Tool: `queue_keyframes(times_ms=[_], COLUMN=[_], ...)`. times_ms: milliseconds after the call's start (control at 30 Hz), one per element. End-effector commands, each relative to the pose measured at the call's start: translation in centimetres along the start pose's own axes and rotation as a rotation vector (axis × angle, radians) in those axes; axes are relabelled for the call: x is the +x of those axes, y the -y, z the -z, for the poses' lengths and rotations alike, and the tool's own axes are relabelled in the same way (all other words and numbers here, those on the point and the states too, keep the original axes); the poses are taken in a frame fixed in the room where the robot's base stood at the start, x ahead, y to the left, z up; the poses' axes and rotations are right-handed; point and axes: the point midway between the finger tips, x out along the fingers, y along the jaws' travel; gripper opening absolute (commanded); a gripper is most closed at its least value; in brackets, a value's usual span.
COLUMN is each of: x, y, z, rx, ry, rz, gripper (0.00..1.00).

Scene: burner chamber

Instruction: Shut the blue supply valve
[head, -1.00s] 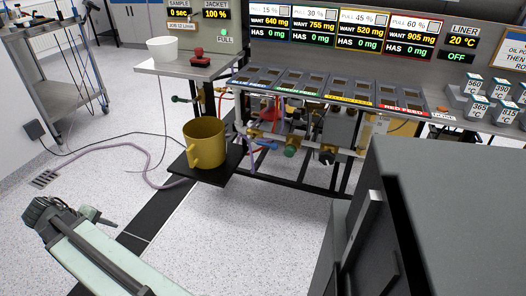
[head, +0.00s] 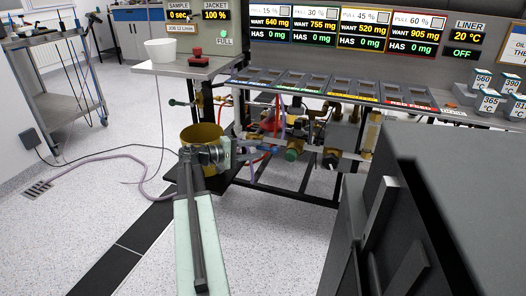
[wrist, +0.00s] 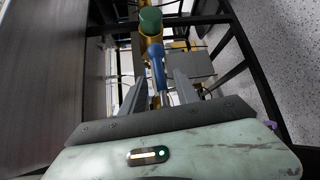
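The blue supply valve's lever (head: 268,148) shows small under the bench in the head view, just right of my gripper (head: 228,151). In the wrist view the blue lever (wrist: 156,62) stands upright in the picture, between and beyond my two grey fingers (wrist: 160,82). The fingers are spread apart, and I see no contact with the lever. A green knob (wrist: 150,20) sits beyond it on brass pipework; it also shows in the head view (head: 291,154). The lever's pivot is hard to make out.
The bench (head: 330,88) with feed trays overhangs the valves. Black frame bars (wrist: 243,40) run at the right of the wrist view. A dark cabinet (head: 450,170) fills the right.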

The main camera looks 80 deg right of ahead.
Motion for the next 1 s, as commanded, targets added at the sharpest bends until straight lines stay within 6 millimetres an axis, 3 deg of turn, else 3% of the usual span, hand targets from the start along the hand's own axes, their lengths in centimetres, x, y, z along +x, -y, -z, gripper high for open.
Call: queue_keyframes(times_ms=[200,500,633,667,1000], x=[3.1,3.5,3.5,3.5,3.5], y=[0.1,0.0,0.0,0.0,0.0], z=[0.0,0.0,0.0,0.0,0.0], rx=[0.000,0.000,0.000,0.000,0.000], ry=[0.001,0.000,0.000,0.000,0.001], rz=[0.001,0.001,0.001,0.001,0.001], gripper=[0.37,0.37,0.04,0.00,0.00])
